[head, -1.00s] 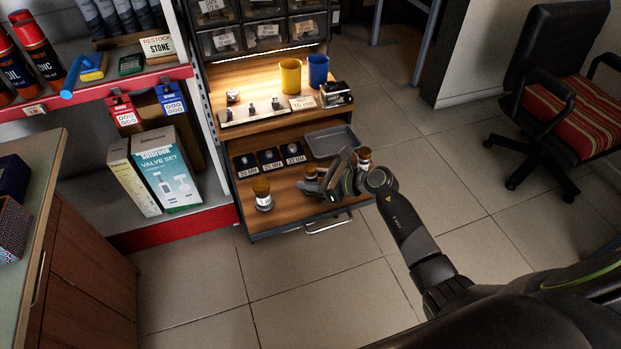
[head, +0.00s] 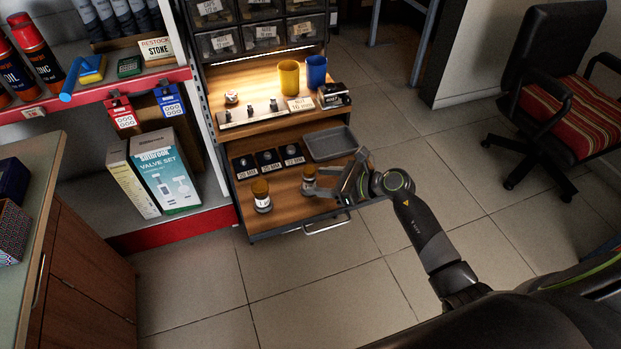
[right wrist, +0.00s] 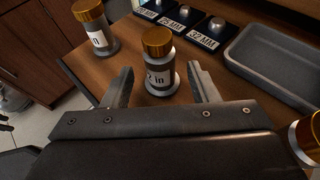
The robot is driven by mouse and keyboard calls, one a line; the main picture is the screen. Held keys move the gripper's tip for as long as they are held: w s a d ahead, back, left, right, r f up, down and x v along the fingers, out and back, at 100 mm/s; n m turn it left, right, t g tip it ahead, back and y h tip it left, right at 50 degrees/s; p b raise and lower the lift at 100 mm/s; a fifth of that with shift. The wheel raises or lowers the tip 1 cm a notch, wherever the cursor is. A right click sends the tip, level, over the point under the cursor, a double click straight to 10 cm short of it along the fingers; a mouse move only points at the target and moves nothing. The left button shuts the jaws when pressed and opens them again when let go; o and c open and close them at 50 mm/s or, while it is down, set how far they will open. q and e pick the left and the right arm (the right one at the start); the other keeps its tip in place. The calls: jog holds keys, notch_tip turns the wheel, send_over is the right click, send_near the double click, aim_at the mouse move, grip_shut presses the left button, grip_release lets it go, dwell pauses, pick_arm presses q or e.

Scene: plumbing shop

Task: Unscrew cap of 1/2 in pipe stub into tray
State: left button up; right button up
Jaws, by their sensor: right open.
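A pipe stub with a brass cap (head: 309,180) stands upright on the lower wooden shelf, the middle one of the row. In the right wrist view, this middle stub (right wrist: 159,64) carries a white label ending in "in"; its figure is not clear. My right gripper (head: 320,181) is open, with one finger on each side of this stub, apart from the cap. The cap is on the stub. The grey tray (head: 331,143) lies behind, at the shelf's back right, and looks empty; it also shows in the right wrist view (right wrist: 275,62). My left gripper is not in view.
Another capped stub (head: 261,195) stands to the left. A third brass-capped stub (right wrist: 307,138) is cut off at the right wrist view's right edge. Size plates (head: 268,159) lie behind the stubs. An upper shelf holds yellow (head: 289,77) and blue cups (head: 317,71).

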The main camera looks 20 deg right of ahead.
jog(key=v, duration=0.7)
jog(key=shift+s+d+r, duration=0.15)
jog(key=shift+s+d, duration=0.05)
jog(key=shift+d, duration=0.05)
